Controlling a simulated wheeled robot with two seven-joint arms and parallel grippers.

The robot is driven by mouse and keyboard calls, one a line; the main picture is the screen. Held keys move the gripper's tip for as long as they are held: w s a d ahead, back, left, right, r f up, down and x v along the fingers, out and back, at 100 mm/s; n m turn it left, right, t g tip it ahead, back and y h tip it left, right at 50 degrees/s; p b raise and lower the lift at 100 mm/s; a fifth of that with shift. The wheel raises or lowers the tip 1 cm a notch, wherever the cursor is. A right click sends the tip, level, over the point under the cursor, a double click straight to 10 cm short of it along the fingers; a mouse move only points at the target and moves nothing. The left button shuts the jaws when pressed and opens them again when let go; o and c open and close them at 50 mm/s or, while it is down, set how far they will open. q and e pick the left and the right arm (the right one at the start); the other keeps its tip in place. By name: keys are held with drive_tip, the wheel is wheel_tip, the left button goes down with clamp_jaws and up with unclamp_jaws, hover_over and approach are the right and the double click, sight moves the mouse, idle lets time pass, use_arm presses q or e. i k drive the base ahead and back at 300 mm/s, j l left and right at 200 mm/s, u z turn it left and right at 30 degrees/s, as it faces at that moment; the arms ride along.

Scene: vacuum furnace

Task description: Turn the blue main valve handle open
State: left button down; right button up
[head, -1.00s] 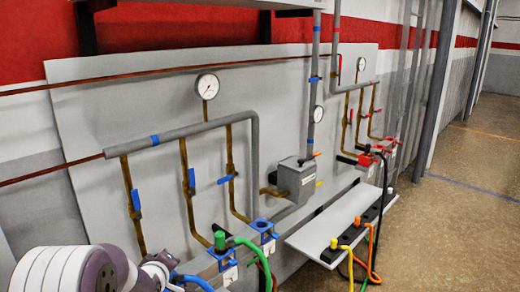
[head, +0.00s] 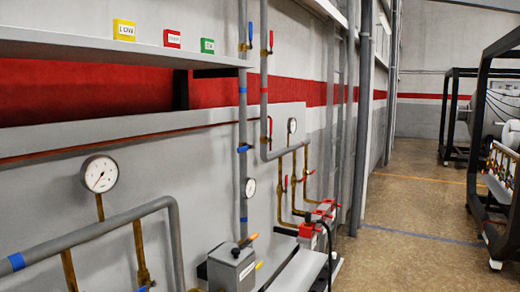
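A blue handle (head: 245,149) sits crosswise on the grey vertical pipe (head: 242,110) in the middle left of the head view. Another blue handle (head: 250,36) hangs upright near the top of the same pipe line. A third blue handle (head: 144,289) is partly cut off at the bottom edge, on a brass pipe (head: 141,250). Which one is the main valve handle cannot be told from labels. Neither gripper shows in the view.
A shelf (head: 120,52) with yellow, red and green blocks juts out at upper left. Red handles (head: 270,42) sit on the neighbouring pipe. Open floor (head: 410,215) and black frames are at right.

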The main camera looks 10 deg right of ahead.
sight(242, 150)
drive_tip(key=i+j+z, duration=0.15)
drive_tip(key=i, duration=0.45)
drive_tip(key=i+l, duration=0.15)
drive_tip(key=l, duration=0.2)
drive_tip(key=i+l+z, duration=0.15)
drive_tip(key=l, duration=0.25)
drive_tip(key=i+l, duration=0.1)
drive_tip(key=l, duration=0.25)
drive_tip(key=i+l+z, duration=0.15)
drive_tip(key=l, duration=0.25)
drive_tip(key=i+j+z, duration=0.1)
drive_tip(key=i, duration=0.25)
drive_tip(key=i+j, duration=0.2)
drive_tip(key=i, duration=0.15)
drive_tip(key=z, duration=0.05)
